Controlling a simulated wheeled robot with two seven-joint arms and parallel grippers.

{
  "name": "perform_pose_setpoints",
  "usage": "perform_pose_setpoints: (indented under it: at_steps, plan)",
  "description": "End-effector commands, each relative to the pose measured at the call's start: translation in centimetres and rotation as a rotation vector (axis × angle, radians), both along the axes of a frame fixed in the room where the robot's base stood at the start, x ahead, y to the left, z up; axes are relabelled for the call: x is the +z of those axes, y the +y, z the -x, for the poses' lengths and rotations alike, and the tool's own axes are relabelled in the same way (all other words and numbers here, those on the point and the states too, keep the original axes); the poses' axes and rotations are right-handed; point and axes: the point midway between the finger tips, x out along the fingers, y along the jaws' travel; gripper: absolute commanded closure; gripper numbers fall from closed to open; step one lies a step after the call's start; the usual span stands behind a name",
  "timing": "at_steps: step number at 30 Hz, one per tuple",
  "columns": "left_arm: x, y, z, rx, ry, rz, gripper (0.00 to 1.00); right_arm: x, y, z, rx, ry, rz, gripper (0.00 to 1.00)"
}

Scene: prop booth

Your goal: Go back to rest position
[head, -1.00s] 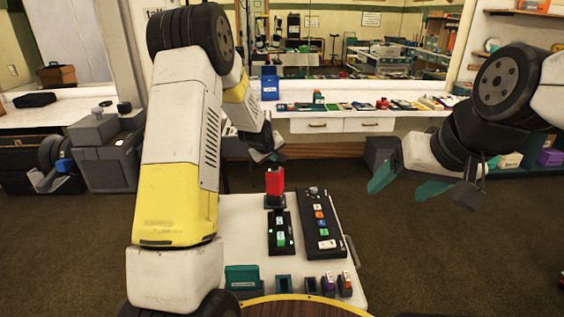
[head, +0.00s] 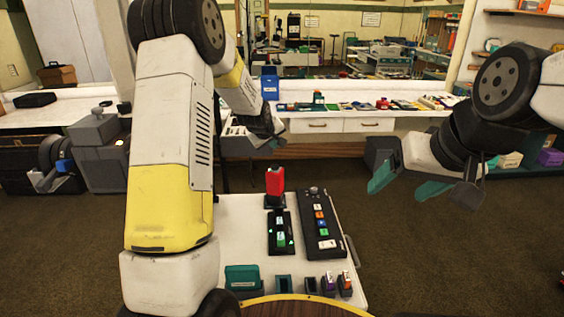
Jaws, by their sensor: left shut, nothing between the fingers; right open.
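My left gripper (head: 272,144) is at the end of the arm that reaches in from the left. Its fingers look closed and empty, partly hidden by its own wrist. It hangs in front of the counter, above and behind the small white table (head: 240,204). My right gripper (head: 412,184) is at the right, held in the air over the floor, its teal fingers spread apart with nothing between them. Both grippers are clear of the objects on the table.
On the white table stand a red block (head: 274,181) on a dark holder, a black panel with coloured buttons (head: 320,222), a black tray with green-marked pieces (head: 281,236) and a teal box (head: 242,278). A long counter (head: 350,113) runs behind. Open floor (head: 430,260) lies right.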

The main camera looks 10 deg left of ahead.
Motion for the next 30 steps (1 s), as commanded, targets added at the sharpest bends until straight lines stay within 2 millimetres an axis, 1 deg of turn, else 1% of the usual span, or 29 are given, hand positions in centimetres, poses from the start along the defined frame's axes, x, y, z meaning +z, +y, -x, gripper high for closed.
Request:
perform_pose_setpoints:
  at_steps: [11, 14, 16, 17, 20, 21, 23, 24, 26, 27, 29, 30]
  plan:
    - [0.0, 0.0, 0.0, 0.0, 0.0, 0.0, 1.0, 0.0, 0.0, 0.0, 0.0, 0.0, 0.0, 0.27]
    - [0.9, 0.0, 0.6, -0.008, 0.002, -0.008, 1.0, 0.0, 0.0, 0.0, 0.0, 0.0, 0.0, 0.27]
    - [2.4, 0.1, 1.7, -0.022, 0.004, -0.022, 1.0, 0.0, 0.0, 0.0, 0.0, 0.0, 0.0, 0.27]
    - [3.1, 0.1, 2.5, -0.03, 0.008, -0.032, 1.0, 0.0, 0.0, 0.0, 0.0, 0.0, 0.0, 0.27]
    - [6.4, 0.2, 5.8, -0.073, 0.021, -0.069, 1.0, 0.0, 0.0, 0.0, 0.0, 0.0, 0.0, 0.27]
    - [7.7, 0.2, 7.4, -0.093, 0.028, -0.086, 1.0, 0.0, 0.0, 0.0, 0.0, 0.0, 0.0, 0.27]
    - [9.4, 0.3, 10.0, -0.127, 0.04, -0.113, 1.0, 0.0, 0.0, 0.0, 0.0, 0.0, 0.0, 0.27]
    - [10.4, 0.2, 11.8, -0.149, 0.049, -0.129, 1.0, 0.0, 0.0, 0.0, 0.0, 0.0, 0.0, 0.27]
    - [11.8, 0.2, 14.5, -0.184, 0.058, -0.153, 1.0, 0.0, 0.0, 0.0, 0.0, 0.0, 0.0, 0.27]
    - [12.6, 0.2, 16.4, -0.208, 0.067, -0.168, 1.0, 0.0, 0.0, 0.0, 0.0, 0.0, 0.0, 0.27]
    - [13.6, 0.1, 19.2, -0.246, 0.076, -0.19, 1.0, 0.0, 0.0, 0.0, 0.0, 0.0, 0.0, 0.27]
    - [14.2, 0.0, 21.1, -0.271, 0.083, -0.206, 1.0, 0.0, 0.0, 0.0, 0.0, 0.0, 0.0, 0.27]
